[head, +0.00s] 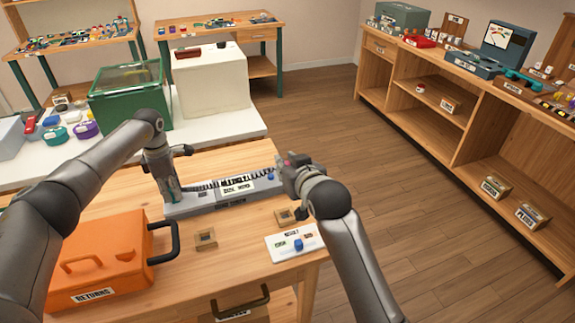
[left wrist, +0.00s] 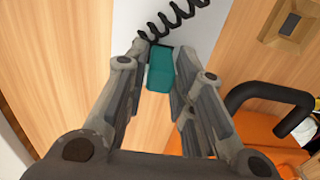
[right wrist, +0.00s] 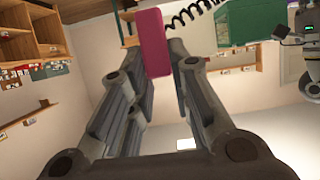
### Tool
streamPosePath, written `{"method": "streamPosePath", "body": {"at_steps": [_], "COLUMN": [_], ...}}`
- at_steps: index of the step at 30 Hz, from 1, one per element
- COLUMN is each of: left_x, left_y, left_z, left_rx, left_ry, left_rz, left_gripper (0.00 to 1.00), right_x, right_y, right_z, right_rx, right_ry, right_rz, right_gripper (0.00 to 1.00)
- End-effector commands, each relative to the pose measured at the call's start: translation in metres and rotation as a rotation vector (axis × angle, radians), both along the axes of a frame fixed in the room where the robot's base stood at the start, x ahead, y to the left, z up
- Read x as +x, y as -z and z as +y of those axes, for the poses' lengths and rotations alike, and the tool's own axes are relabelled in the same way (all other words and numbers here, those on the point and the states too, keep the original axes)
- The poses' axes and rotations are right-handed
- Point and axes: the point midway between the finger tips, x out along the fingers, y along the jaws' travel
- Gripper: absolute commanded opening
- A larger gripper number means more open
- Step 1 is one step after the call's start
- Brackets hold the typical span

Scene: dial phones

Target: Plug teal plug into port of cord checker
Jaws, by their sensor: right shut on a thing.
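The teal plug (left wrist: 160,70), a small block with a black coiled cord at its end, shows in the left wrist view above a pale surface. My left gripper (head: 170,195) has its fingers apart on either side of it. My right gripper (head: 285,170) is shut on a magenta plug (right wrist: 154,40), held raised, with the black coiled cord (right wrist: 195,12) beside it. In the head view the cord stretches above a grey tray (head: 195,208) with a label. A teal device with a pale dial face (head: 503,40) stands on the right shelf; I cannot read whether it is the cord checker.
An orange toolbox (head: 95,260) stands at the front left of the table. A green bin (head: 130,97) stands behind. Open floor lies right of the table.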

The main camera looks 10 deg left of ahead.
Motion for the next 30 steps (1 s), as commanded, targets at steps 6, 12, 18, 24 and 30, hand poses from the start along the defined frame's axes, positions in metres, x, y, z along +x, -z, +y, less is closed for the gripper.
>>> {"method": "streamPosePath", "body": {"at_steps": [6,12,18,24,30], "left_x": [0.0,0.0,0.0,0.0,0.001], "left_y": [0.0,0.0,0.0,0.0,-0.02], "left_z": [0.0,0.0,0.0,0.0,0.001], "left_rx": [0.0,0.0,0.0,0.0,0.0], "left_ry": [0.0,0.0,0.0,0.0,0.001], "left_rz": [0.0,0.0,0.0,0.0,-0.004], "left_gripper": [0.24,0.36,0.49,0.49,0.49], "right_x": [0.0,0.0,0.0,0.0,0.0], "right_y": [0.0,0.0,0.0,0.0,0.0], "right_z": [0.0,0.0,0.0,0.0,0.0], "right_rx": [0.001,0.001,0.001,0.001,0.001], "right_ry": [0.0,0.0,0.0,0.0,0.0], "right_rz": [-0.001,-0.001,-0.001,-0.001,-0.001], "right_gripper": [0.0,0.0,0.0,0.0,0.0]}}
